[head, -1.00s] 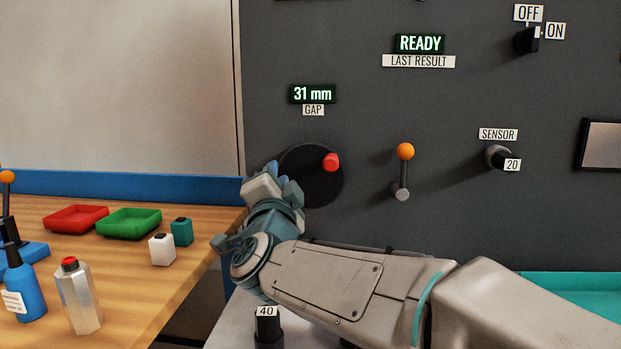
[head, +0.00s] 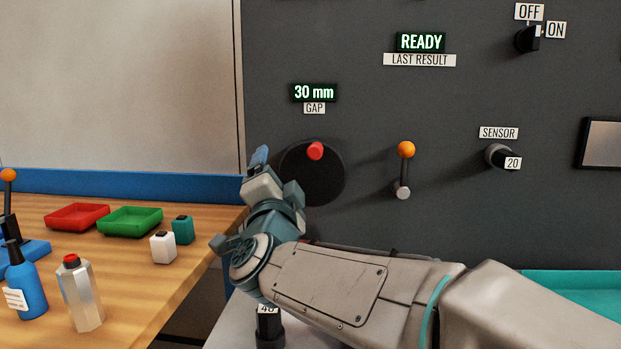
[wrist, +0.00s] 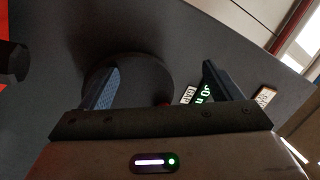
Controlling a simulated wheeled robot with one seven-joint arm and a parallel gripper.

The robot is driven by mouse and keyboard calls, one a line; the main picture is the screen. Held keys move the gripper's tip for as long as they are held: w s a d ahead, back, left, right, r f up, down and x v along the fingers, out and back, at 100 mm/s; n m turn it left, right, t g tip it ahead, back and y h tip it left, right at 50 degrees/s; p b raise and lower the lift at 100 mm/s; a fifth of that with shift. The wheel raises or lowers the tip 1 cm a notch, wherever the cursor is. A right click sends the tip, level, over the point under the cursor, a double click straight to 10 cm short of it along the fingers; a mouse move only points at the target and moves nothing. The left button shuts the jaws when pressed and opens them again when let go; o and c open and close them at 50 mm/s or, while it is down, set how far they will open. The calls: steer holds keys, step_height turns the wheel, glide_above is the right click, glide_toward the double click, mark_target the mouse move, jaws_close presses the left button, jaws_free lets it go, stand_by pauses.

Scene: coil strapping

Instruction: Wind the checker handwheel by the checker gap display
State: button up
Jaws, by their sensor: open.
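The checker handwheel (head: 325,178) is a black disc on the dark panel, with a red knob (head: 315,151) at its top. The gap display (head: 314,93) above it reads 30 mm. My gripper (head: 275,172) is in front of the wheel's left side, its fingers apart with nothing between them that I can make out. In the wrist view the open fingers (wrist: 158,88) show with the wheel (wrist: 135,80) beyond them. A bit of the red knob (wrist: 165,103) shows near the gripper's front edge. I cannot tell whether a finger touches the wheel.
An orange-topped lever (head: 405,150) is right of the wheel, with a sensor knob (head: 497,156) at 20 further right. The READY display (head: 420,41) is above. The wooden table (head: 120,290) at left holds red (head: 77,216) and green (head: 130,221) trays, bottles and small blocks.

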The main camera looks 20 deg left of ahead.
steer(key=shift+s+d, duration=0.4)
steer(key=shift+d, duration=0.05)
steer(key=shift+s+d+b, duration=0.15)
steer(key=shift+s, duration=0.85)
steer(key=shift+s+d+b, duration=0.15)
steer(key=shift+s, duration=0.85)
